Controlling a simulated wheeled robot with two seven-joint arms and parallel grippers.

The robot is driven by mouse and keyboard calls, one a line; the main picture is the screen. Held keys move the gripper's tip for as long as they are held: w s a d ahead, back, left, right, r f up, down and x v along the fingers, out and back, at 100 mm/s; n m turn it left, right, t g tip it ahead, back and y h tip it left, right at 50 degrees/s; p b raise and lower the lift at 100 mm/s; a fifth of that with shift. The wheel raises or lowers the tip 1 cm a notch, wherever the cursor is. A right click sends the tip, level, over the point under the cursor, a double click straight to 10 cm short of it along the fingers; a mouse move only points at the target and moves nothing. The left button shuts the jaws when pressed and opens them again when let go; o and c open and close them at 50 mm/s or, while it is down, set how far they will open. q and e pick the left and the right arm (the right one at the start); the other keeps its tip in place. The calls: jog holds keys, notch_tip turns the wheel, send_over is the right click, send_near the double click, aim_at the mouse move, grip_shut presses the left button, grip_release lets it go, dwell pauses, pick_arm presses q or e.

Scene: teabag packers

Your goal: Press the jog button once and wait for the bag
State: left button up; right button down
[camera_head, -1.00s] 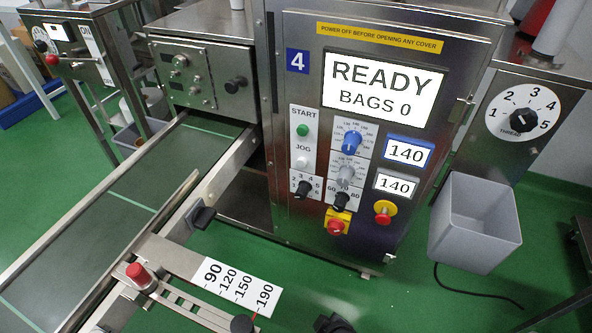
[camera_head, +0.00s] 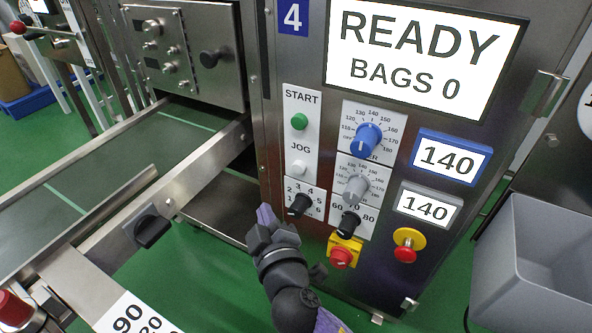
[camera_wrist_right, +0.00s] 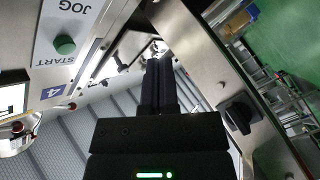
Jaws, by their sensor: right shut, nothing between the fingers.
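The white jog button (camera_head: 299,168) sits under its JOG label on the machine's front panel, below the green start button (camera_head: 299,121). My right gripper (camera_head: 265,214) is shut and empty, below and a little left of the jog button and apart from it. In the right wrist view its closed fingers (camera_wrist_right: 160,85) point away. The green start button (camera_wrist_right: 65,45) and JOG label show there at upper left, but I cannot see the jog button. The screen (camera_head: 420,55) reads READY, BAGS 0. No bag is seen on the belt (camera_head: 110,165). My left gripper is out of view.
A black knob (camera_head: 300,204) is just below the jog button. A red emergency button (camera_head: 341,257) and a red knob on yellow (camera_head: 405,253) are lower right. The conveyor's metal rail (camera_head: 190,180) runs left of my gripper. A grey bin (camera_head: 540,265) stands at right.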

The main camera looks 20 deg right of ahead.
aim_at(299, 168)
jog(key=w+d, duration=0.5)
jog(key=d, duration=0.2)
jog(key=shift+w, duration=0.25)
jog(key=shift+f, duration=0.1)
dwell(1.0)
dwell(0.4)
dwell(0.5)
jog(key=shift+w+d, duration=0.25)
jog(key=shift+d, duration=0.1)
jog(key=shift+w+d, duration=0.1)
dwell(0.4)
